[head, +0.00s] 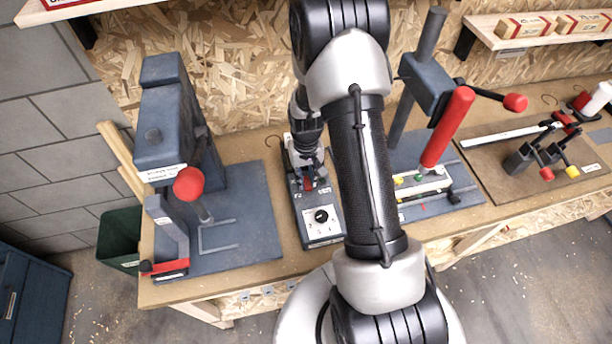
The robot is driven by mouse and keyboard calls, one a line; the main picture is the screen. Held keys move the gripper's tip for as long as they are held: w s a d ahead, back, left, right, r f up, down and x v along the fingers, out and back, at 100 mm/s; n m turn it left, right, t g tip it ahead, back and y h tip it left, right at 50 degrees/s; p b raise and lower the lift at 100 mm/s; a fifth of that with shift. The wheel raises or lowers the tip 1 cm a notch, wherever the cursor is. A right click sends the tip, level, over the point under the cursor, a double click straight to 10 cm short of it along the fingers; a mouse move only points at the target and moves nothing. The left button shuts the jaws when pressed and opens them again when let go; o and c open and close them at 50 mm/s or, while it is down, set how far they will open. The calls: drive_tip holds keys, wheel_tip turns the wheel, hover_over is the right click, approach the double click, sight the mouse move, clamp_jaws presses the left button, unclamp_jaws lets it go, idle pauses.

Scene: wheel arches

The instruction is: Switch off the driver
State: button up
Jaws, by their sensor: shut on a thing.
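The driver appears to be the grey box (322,236) on the bench, with a white panel and a black dial (321,215) at its near end. A small red part (308,184), which looks like its switch, shows towards the far end of the box. My gripper (307,179) reaches down over that far end and is shut on the red part. The fingertips are small here and partly hidden, so the exact grip and the switch's position are hard to tell.
A blue-grey press (163,140) with a red ball knob (188,184) stands left of the box. Another press (427,85) with a long red handle (447,127) stands right, close to my arm. Toggle clamps (545,155) sit farther right. A shelf (540,38) holds small boxes.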

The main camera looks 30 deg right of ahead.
clamp_jaws()
drive_tip(key=shift+f, duration=0.1)
drive_tip(key=shift+s+t+b, duration=0.1)
drive_tip(key=shift+t+b, duration=0.3)
drive_tip(key=shift+b, duration=0.2)
drive_tip(key=shift+s, duration=0.1)
drive_tip(key=o, duration=0.6)
unclamp_jaws()
